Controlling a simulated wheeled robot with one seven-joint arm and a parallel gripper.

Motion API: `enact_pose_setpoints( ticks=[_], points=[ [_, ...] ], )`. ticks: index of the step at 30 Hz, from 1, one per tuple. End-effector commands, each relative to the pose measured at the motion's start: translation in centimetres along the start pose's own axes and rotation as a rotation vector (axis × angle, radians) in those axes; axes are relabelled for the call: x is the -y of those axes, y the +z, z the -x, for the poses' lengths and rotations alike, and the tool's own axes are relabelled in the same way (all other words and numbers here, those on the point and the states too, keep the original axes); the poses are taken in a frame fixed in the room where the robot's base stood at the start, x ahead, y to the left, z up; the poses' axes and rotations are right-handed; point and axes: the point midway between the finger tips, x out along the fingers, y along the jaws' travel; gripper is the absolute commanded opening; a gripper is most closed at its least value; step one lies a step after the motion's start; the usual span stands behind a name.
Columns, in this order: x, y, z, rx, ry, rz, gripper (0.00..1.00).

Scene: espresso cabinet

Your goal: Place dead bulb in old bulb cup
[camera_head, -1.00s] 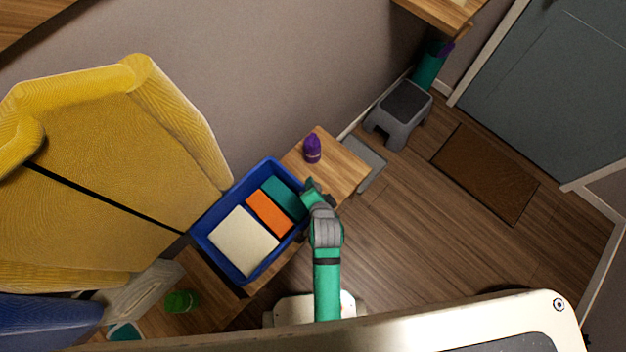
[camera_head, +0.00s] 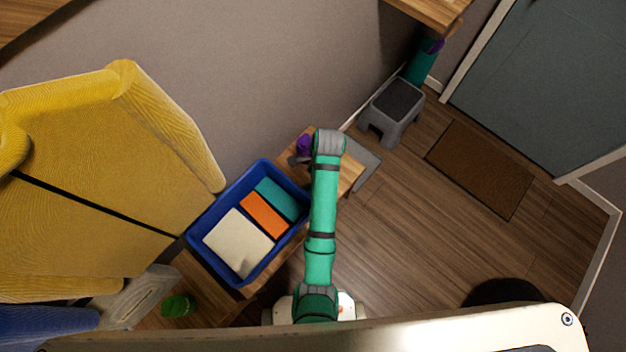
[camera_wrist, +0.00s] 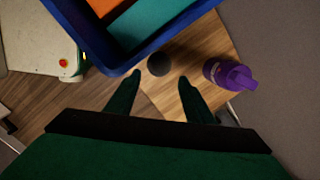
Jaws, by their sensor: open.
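I cannot pick out a dead bulb or an old bulb cup for certain. In the wrist view my gripper (camera_wrist: 159,80) is open, with its two dark green fingers apart and nothing held. A small dark round thing (camera_wrist: 159,64) shows just beyond and between the fingertips, beside the blue bin; I cannot tell whether it is a bulb or something else. In the head view my gripper (camera_head: 299,160) is mostly hidden by my arm, close to the purple bottle (camera_head: 302,145). The bottle also shows in the wrist view (camera_wrist: 228,74), right of the fingers and apart from them.
A blue bin (camera_head: 192,236) holding white, orange and teal items stands on the wooden bench (camera_head: 351,174). A green cup-like thing (camera_head: 178,305) stands lower left. A yellow chair (camera_head: 110,170) is left, a grey step stool (camera_head: 391,108) upper right.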

Motion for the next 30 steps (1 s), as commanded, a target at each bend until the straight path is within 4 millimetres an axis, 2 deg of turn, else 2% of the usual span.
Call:
enact_pose_setpoints(
  ticks=[5, 12, 20, 30],
  points=[
    [-0.1, 0.1, -0.6, 0.004, 0.030, -0.015, 0.48],
    [-0.1, 0.2, -4.0, 0.004, 0.029, -0.014, 0.48],
    [-0.2, 0.2, -5.8, 0.003, 0.027, -0.013, 0.48],
    [-0.1, 0.3, -10.1, 0.003, 0.027, -0.014, 0.48]
  ],
)
